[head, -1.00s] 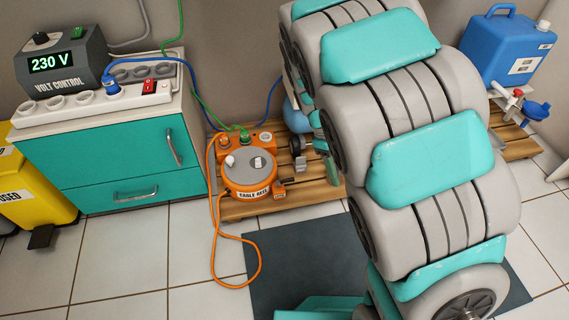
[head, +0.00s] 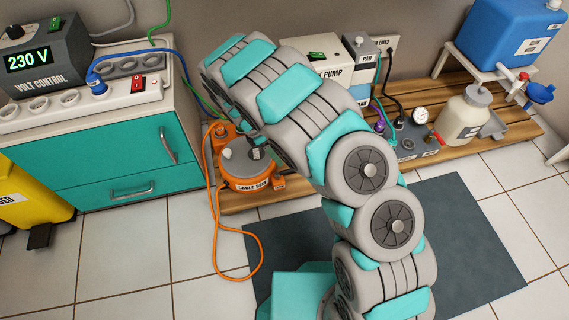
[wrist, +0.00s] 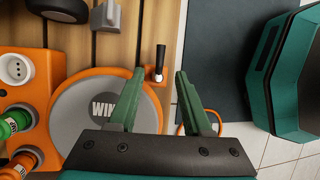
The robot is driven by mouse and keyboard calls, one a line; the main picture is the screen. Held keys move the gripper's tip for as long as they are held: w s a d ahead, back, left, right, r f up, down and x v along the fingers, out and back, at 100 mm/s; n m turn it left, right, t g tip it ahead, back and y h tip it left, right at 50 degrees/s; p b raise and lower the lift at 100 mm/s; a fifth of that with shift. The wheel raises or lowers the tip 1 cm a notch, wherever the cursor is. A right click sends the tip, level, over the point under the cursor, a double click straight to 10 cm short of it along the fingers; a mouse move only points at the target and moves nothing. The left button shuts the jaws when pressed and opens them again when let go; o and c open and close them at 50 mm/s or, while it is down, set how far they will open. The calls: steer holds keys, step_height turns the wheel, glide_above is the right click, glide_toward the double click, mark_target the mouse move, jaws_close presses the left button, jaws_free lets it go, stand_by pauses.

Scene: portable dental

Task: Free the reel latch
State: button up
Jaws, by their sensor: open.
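The orange cable reel (head: 250,182) stands on a wooden pallet, partly hidden behind my arm in the head view. In the wrist view its grey disc (wrist: 85,115) carries partly covered lettering. A small lever with a black handle (wrist: 160,55) sits on an orange tab at the reel's rim; it looks like the latch. My gripper (wrist: 160,75) is open, with its green fingers over the reel's edge. The lever shows just beyond and between the fingertips, apart from both. The height gap to it is unclear. In the head view my arm hides most of the gripper.
An orange cable (head: 262,255) loops on the floor. A teal cabinet (head: 100,160) stands left. A pump, bottle (head: 465,115) and blue tank (head: 510,45) stand right on the pallet.

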mark_target(285, 173)
steer(key=x, duration=0.7)
steer(key=shift+f+b, duration=0.1)
steer(key=shift+b, duration=0.25)
steer(key=shift+c, duration=0.3)
jaws_close()
